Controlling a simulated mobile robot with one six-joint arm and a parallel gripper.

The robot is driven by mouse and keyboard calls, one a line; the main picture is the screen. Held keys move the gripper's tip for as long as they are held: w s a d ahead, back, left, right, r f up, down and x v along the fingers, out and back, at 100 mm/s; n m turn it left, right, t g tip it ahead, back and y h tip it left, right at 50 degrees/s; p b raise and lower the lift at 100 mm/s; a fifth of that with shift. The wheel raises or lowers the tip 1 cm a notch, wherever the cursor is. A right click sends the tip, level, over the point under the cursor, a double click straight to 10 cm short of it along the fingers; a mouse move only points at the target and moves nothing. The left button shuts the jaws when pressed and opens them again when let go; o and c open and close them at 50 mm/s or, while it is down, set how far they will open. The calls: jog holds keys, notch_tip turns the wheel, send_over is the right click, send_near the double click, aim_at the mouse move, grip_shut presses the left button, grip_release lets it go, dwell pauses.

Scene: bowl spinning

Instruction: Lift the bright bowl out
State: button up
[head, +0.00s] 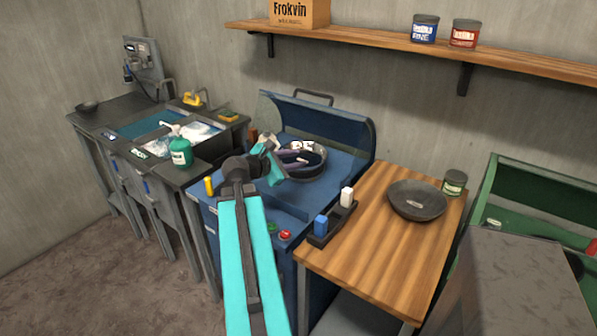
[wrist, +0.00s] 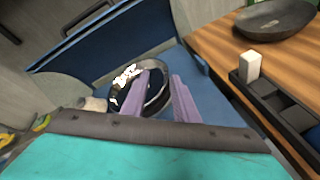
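The bright bowl (head: 319,166) is a shiny metal bowl with a dark inside and white glints. It sits in the blue spinning machine (head: 345,135). It also shows in the wrist view (wrist: 162,94). My gripper (head: 302,156) reaches over the bowl from the left. In the wrist view its two purple fingers (wrist: 163,76) are apart, with the bowl's right wall showing between them. The left finger overlaps the bowl's inside and the right finger is past its outer edge. I cannot tell whether either finger touches the wall.
A wooden table (head: 375,255) stands to the right with a dark bowl (head: 417,200), a can (head: 454,183) and a black holder (head: 330,226) with blue and white blocks. The machine's curved blue guard (head: 352,141) rises behind the bowl. A sink bench (head: 100,120) stands left.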

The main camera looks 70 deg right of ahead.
jog(key=f+b, duration=0.3)
jog(key=f, duration=0.1)
jog(key=shift+w+a+f, duration=0.1)
jog(key=shift+w, duration=0.15)
jog(key=p+x, duration=0.1)
jog(key=x, duration=0.7)
jog(key=shift+s+d, duration=0.15)
jog(key=shift+d, duration=0.15)
jog(key=shift+s+p+x, duration=0.1)
jog(key=shift+p+x, duration=0.25)
jog(key=shift+x, duration=0.95)
jog(key=shift+s+p+x, duration=0.15)
jog(key=shift+p+x, duration=0.2)
jog(key=shift+x, duration=1)
jog(key=shift+a, duration=0.2)
grip_shut()
